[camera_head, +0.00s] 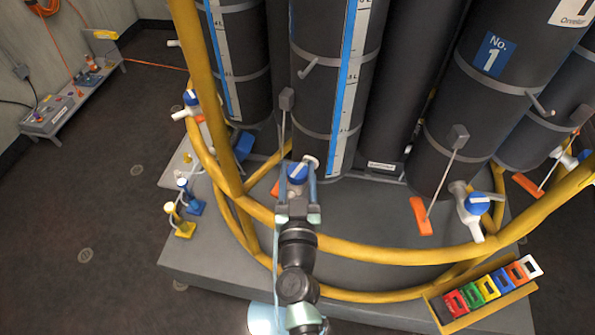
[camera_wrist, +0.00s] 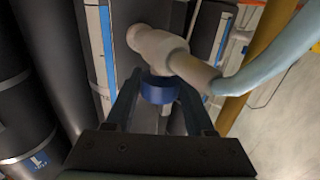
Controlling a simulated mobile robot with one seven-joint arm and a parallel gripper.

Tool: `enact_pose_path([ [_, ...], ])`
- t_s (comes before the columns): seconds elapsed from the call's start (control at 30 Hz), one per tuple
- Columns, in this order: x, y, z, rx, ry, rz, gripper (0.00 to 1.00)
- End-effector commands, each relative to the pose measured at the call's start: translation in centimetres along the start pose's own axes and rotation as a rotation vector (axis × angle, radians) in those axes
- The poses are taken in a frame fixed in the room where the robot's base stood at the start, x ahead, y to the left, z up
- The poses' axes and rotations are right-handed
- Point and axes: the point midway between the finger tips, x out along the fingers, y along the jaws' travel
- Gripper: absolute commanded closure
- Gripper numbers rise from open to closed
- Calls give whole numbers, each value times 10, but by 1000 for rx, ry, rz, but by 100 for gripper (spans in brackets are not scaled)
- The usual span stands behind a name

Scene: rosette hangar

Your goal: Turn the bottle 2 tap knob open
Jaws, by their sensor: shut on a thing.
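The blue tap knob (camera_head: 297,172) sits low on the front of the middle dark bottle (camera_head: 312,110), beside that bottle's blue and white level scale. I see no number on this bottle. My gripper (camera_head: 298,182) reaches over the yellow rail and is shut on the knob. In the wrist view, the blue knob (camera_wrist: 158,90) lies between the two fingers of my gripper (camera_wrist: 160,98). The pale tap body (camera_wrist: 160,48) extends above the knob, with a light blue hose (camera_wrist: 275,58) at its right end. The knob's turn angle is hard to tell.
A yellow rail (camera_head: 375,252) curves around the bottles on a grey platform (camera_head: 215,240). The bottle marked No. 1 (camera_head: 470,90) stands to the right, with its own blue-knobbed tap (camera_head: 475,205). A tray of coloured tags (camera_head: 490,290) is at lower right.

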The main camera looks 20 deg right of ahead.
Motion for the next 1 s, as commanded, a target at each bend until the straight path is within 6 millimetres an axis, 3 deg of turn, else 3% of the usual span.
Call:
enact_pose_path([
  [0.8, 0, 0, -1, 1, 1, -135, 100],
  [0.83, 0, 0, -1, 1, 1, -135, 44],
  [1.0, 0, 0, -1, 1, 0, -134, 16],
])
